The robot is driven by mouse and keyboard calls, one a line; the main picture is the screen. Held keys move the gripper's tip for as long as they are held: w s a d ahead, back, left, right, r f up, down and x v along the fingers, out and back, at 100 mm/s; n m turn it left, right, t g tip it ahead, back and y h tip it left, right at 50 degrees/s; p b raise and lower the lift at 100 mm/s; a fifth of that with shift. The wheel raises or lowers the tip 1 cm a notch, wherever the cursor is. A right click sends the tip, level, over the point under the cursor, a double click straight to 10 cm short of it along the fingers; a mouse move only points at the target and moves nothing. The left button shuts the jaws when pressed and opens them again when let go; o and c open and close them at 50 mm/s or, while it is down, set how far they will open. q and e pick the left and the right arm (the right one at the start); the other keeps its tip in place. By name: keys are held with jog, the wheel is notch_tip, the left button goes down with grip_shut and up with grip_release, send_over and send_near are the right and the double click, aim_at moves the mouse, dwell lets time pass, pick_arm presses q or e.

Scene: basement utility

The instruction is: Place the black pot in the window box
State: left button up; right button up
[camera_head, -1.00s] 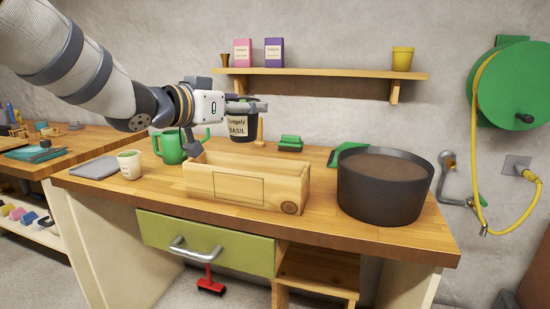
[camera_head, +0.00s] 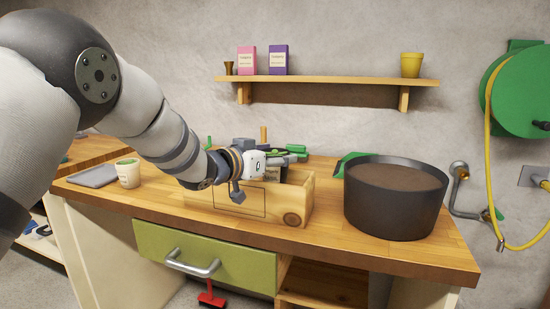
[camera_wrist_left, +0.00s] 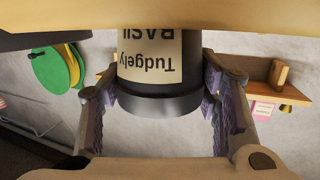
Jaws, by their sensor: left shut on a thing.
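The black pot, labelled Tudgely BASIL, shows in the head view (camera_head: 272,174) behind the near wall of the wooden window box (camera_head: 297,206). Its lower part is hidden by that wall, so I cannot tell whether it touches the box floor. My left gripper (camera_head: 283,158) is over the box and shut on the pot. In the left wrist view the pot (camera_wrist_left: 150,65) sits between the two fingers (camera_wrist_left: 160,95), its label upside down in the picture. My right gripper is not in view.
A large dark soil-filled tub (camera_head: 395,205) stands right of the box. A cream cup (camera_head: 128,174) and a grey slab (camera_head: 93,176) lie to the left. A wall shelf (camera_head: 330,80) with seed packets and a yellow pot (camera_head: 411,65) hangs behind. Green blocks (camera_head: 296,149) are at the back.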

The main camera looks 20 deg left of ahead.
pick_arm(q)
jog(key=shift+f, duration=0.55)
jog(key=o, duration=1.4)
